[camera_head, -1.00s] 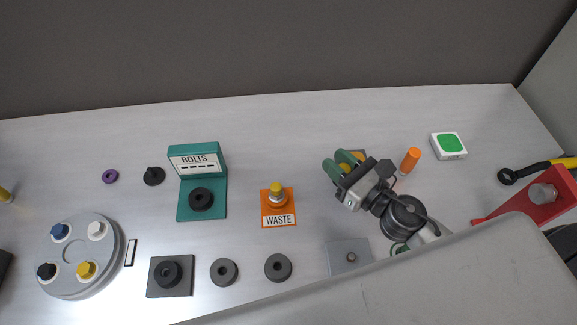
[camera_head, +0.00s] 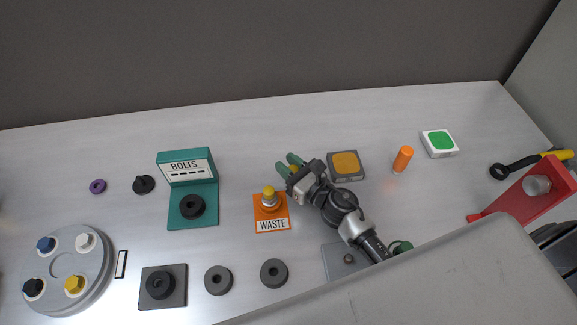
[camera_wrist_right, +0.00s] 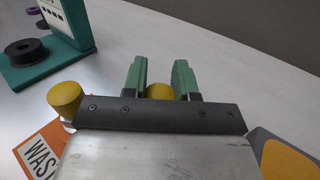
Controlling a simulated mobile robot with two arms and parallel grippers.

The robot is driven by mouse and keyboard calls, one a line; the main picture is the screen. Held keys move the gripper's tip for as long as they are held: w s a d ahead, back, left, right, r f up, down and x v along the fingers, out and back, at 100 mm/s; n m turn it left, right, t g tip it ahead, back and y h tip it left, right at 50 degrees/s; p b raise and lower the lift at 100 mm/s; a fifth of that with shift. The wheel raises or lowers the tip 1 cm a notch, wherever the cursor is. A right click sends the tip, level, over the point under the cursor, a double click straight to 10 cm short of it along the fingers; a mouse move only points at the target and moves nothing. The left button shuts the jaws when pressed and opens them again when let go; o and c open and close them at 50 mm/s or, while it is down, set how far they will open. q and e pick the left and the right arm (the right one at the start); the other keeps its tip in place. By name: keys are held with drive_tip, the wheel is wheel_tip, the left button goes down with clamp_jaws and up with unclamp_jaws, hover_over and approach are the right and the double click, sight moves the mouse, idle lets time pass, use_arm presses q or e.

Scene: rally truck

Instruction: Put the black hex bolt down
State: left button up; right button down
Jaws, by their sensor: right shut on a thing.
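My right gripper (camera_head: 289,164) is shut on a yellow thing (camera_wrist_right: 160,91), which shows between its green fingers in the wrist view. It is above the table, just up and right of the orange WASTE pad (camera_head: 273,225). A small black piece (camera_head: 143,184), perhaps a bolt with a wide flange, lies on the table left of the green BOLTS stand (camera_head: 188,167). A black hex bolt head (camera_head: 33,287) sits on the round grey holder (camera_head: 68,262) at lower left. No black bolt shows in my right gripper. My left gripper is not in view.
A yellow-topped bolt (camera_head: 269,192) stands on the WASTE pad. A grey block with a yellow pad (camera_head: 345,165) and an orange cylinder (camera_head: 402,159) are right of my gripper. Black rings (camera_head: 218,280) lie in front. Free table lies behind the WASTE pad.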

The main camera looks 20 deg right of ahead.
drive_tip(key=shift+f, duration=0.15)
drive_tip(key=c, duration=0.9)
unclamp_jaws()
